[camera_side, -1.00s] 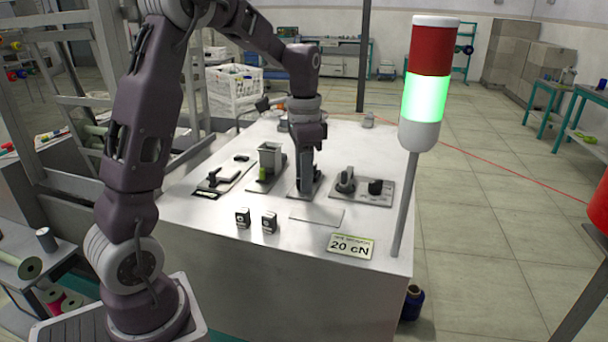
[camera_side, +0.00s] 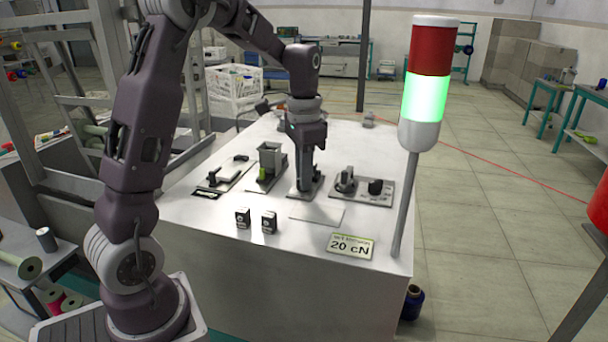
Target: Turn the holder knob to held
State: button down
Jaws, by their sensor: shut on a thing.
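My gripper (camera_side: 303,178) points straight down over a small dark plate (camera_side: 317,187) in the middle of the white bench top. Its fingers are shut low at this plate on what appears to be the holder knob. The fingers hide the knob itself, so I cannot read its pointer or any marking for held.
Right of my gripper is a grey plate with two dark knobs (camera_side: 345,181) (camera_side: 376,187). To the left stand a grey box-shaped fixture (camera_side: 270,158) and a flat plate with a lever (camera_side: 216,177). Two small black blocks (camera_side: 243,217) (camera_side: 269,222) and a 20 cN sign (camera_side: 351,247) are nearer the front. The signal lamp (camera_side: 426,98) glows green.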

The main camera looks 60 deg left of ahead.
jog(key=n, duration=0.5)
jog(key=shift+r+n, duration=0.1)
jog(key=shift+n, duration=2.4)
jog(key=c, duration=1.5)
grip_release()
notch_tip(320, 180, up, 6)
jog(key=shift+r, duration=0.55)
